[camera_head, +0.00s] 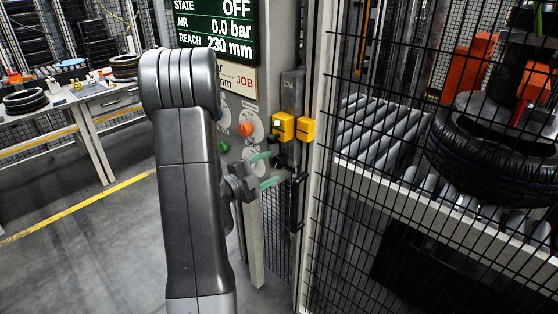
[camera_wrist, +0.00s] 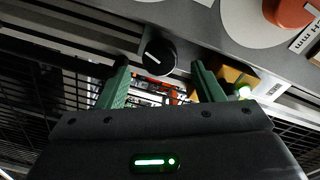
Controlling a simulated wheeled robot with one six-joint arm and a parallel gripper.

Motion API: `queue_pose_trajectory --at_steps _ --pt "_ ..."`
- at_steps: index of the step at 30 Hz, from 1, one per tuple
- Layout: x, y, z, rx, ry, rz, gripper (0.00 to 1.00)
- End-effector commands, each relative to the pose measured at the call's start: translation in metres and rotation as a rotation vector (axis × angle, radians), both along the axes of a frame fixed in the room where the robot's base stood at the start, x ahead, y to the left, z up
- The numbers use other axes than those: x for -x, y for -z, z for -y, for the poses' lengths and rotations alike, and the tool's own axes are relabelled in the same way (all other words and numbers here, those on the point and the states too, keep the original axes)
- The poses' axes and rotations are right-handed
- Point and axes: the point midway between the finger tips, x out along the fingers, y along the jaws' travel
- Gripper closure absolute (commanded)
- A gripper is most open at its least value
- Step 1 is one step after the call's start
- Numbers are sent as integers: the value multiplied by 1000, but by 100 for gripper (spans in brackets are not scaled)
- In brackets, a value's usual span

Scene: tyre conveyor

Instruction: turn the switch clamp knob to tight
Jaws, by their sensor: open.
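The clamp knob, a round black knob (camera_wrist: 160,57) with a short white line on its face, shows in the wrist view beyond and between my fingertips. In the head view a black knob (camera_head: 280,161) sits below a yellow switch block (camera_head: 283,126) on the grey post. My gripper (camera_head: 274,169) is open, with its two green fingers pointing at that post. In the wrist view my gripper (camera_wrist: 161,70) has one finger on each side of the knob, with gaps between. I cannot tell whether the fingertips reach its depth.
A second yellow block (camera_head: 306,128) is beside the first. An orange knob (camera_head: 246,129) and a green button (camera_head: 223,146) are on the panel to the left. A black mesh fence (camera_head: 400,240) stands right, with a tyre (camera_head: 490,165) behind it. The display (camera_head: 217,28) reads OFF, 0.0 bar.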

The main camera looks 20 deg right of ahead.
Motion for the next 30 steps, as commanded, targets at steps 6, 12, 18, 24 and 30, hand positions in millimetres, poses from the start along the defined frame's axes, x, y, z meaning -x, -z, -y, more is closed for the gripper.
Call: queue_pose_trajectory --at_steps 6,12,18,24,30 --pt "-10 -1 33 0 3 1 39" --pt "-15 -1 47 -1 1 1 39" --pt "-16 0 49 0 0 1 39" --pt "-16 0 48 0 0 1 59" --pt "-16 0 48 -1 0 1 83"
